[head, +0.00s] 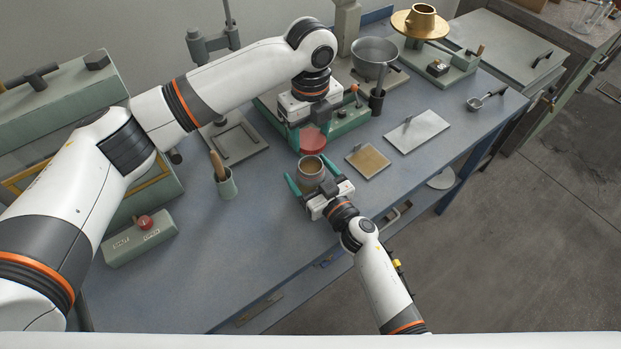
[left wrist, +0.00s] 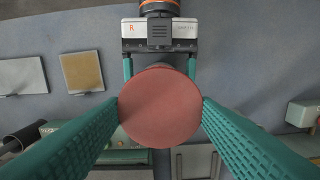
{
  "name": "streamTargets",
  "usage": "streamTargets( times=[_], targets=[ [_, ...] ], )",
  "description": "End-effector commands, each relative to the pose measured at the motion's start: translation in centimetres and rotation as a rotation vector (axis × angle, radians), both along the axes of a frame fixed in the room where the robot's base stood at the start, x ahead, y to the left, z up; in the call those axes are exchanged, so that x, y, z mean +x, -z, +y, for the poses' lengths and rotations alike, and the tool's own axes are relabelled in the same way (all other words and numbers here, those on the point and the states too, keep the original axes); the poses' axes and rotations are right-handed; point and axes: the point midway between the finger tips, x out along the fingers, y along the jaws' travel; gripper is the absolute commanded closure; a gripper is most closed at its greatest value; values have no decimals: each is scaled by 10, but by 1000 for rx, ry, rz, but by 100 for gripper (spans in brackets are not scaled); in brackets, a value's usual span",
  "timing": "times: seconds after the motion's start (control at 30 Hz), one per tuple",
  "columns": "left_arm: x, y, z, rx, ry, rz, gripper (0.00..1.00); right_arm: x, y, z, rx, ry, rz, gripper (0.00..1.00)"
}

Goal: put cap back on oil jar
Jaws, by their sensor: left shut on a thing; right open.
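A round red cap (head: 313,142) is held in my left gripper (head: 311,133), above and a little behind the jar. In the left wrist view the cap (left wrist: 160,107) lies flat between the two teal fingers and hides what is under it. The oil jar (head: 312,178) stands upright on the bench with its mouth uncovered. My right gripper (head: 312,171) is open, with one finger on each side of the jar; whether they touch it I cannot tell. It also shows at the top of the left wrist view (left wrist: 160,72), with the jar hidden behind the cap.
A tan plate (head: 368,161) and a pale plate (head: 417,131) lie right of the jar. A cup with a wooden-handled tool (head: 227,185) and a box with a red button (head: 140,240) stand left. A grey bowl (head: 374,51) is behind. The bench front-left is clear.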

Motion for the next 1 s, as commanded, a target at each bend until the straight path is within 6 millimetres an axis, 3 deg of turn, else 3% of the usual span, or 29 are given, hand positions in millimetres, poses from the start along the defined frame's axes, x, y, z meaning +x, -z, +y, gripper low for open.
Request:
streamTargets(
  times=[0.17, 0.47, 0.87, 1.0],
  targets=[
    [0, 0, 0, 0, 0, 0, 66, 10, 0, 7, 0, -2, 0, 15],
    [0, 0, 0, 0, 0, 0, 66, 11, 0, 8, 0, -2, 0, 15],
    [0, 0, 0, 0, 0, 0, 66, 11, 0, 8, 0, -1, 0, 77],
    [0, 2, 0, 0, 0, 1, 66, 11, 0, 8, 0, -1, 0, 80]
  ],
)
